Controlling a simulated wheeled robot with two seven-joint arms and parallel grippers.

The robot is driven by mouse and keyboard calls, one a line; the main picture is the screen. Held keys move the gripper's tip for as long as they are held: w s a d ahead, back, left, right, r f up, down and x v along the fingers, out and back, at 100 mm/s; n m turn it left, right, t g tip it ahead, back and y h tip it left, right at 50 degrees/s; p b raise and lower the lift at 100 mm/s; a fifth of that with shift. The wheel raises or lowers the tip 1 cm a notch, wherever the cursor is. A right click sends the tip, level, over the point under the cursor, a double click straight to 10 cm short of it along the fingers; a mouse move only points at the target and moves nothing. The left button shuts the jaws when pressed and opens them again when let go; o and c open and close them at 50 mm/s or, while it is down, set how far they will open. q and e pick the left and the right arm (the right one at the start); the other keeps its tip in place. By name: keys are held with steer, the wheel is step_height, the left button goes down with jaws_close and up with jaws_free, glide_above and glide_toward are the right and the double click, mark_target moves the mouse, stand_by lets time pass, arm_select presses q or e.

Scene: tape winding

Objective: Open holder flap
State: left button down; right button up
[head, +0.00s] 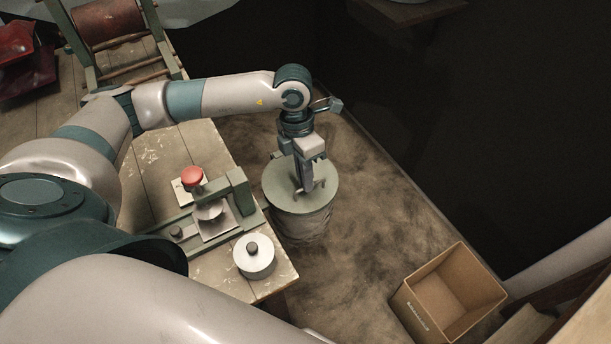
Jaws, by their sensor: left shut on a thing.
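A round container (302,223) with a pale green lid (287,195) stands on the floor beside the table. The lid looks level. My left gripper (308,184) points down over the lid and is shut at a small handle near the lid's middle. The fingers partly hide the handle. My right gripper is out of view.
The wooden table (150,150) holds a green device with a red knob (192,175) and a white round piece with a dark knob (254,254). A green frame with a brown roll (105,20) stands behind. An open cardboard box (452,290) sits at lower right. Bare floor lies between.

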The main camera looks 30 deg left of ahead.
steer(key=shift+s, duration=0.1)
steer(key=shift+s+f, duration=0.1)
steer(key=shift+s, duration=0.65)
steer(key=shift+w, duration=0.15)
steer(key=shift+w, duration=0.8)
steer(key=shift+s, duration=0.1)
